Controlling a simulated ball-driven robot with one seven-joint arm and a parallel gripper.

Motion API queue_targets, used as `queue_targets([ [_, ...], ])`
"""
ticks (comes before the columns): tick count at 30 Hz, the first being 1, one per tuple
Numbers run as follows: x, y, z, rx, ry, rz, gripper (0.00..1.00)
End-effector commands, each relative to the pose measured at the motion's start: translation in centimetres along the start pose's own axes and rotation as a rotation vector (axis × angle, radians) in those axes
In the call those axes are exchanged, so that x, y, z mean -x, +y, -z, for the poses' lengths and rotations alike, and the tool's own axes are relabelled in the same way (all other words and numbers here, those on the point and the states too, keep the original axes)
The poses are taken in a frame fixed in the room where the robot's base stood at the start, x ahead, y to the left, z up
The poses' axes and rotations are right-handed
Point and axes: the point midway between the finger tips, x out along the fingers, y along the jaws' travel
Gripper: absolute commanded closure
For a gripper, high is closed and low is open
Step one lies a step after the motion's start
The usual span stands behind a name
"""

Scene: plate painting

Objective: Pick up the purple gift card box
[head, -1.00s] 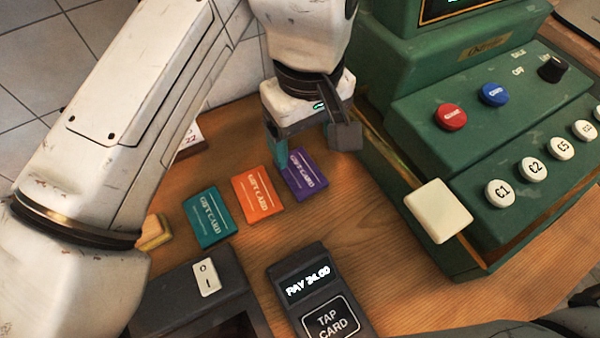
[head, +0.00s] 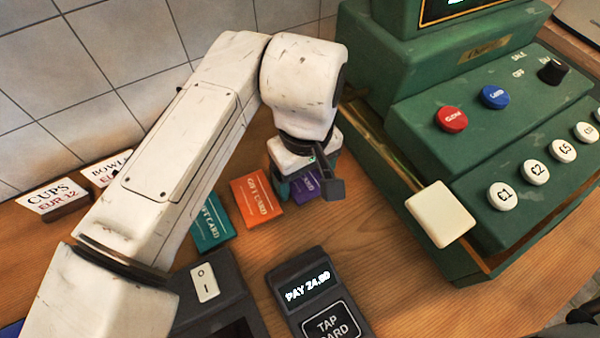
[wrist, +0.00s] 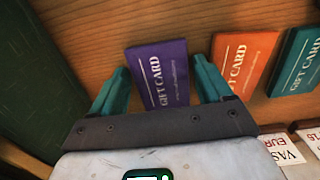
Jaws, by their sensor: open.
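The purple gift card box (wrist: 162,72) lies flat on the wooden counter. In the wrist view it sits between the two teal fingers of my gripper (wrist: 160,92), which are apart with one on each side of it. In the head view my gripper (head: 308,188) is low over the purple box (head: 306,184) and hides much of it. I cannot tell whether the fingers touch the box.
An orange gift card box (head: 257,198) lies just left of the purple one, and a teal one (head: 210,222) beyond it. The green cash register (head: 440,215) stands to the right. A card reader (head: 318,295) lies in front. Price signs (head: 50,198) stand at the left.

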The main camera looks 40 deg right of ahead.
Motion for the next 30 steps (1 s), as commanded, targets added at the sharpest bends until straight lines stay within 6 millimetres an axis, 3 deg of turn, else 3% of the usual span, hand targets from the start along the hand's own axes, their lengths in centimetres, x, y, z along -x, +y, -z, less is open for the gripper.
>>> queue_targets([
  [2,0.0,0.0,0.0,0.0,0.0,0.0,0.21],
  [16,0.0,0.0,0.0,0.0,-0.001,0.0,0.64],
  [30,1.2,0.1,0.5,-0.001,-0.001,0.0,0.64],
])
